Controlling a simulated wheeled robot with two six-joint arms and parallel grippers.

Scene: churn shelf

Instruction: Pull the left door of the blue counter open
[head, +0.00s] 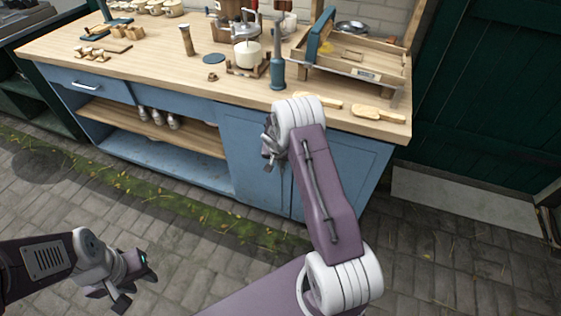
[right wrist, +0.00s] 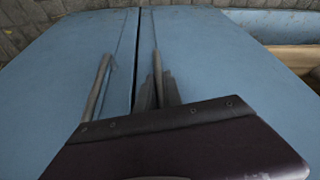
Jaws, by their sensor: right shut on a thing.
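The blue counter (head: 190,104) stands in front of me with two doors at its right end. Its left door (head: 240,150) looks flush or nearly so with the right door (head: 352,165). The right wrist view looks upside down, so the left door (right wrist: 225,62) is on the right there, beside a narrow dark seam. My right gripper (head: 268,148) is at the left door near the seam. In the wrist view its fingers (right wrist: 157,88) are shut on that door's upright bar handle (right wrist: 156,60). My left gripper (head: 126,287) is open and empty, low over the paving.
The right door's handle (right wrist: 98,86) is close across the seam. Open shelves (head: 150,128) with metal vessels lie left of the doors. The wooden worktop (head: 150,62) holds a churn, a blue bottle and wooden tools. Paving in front is clear.

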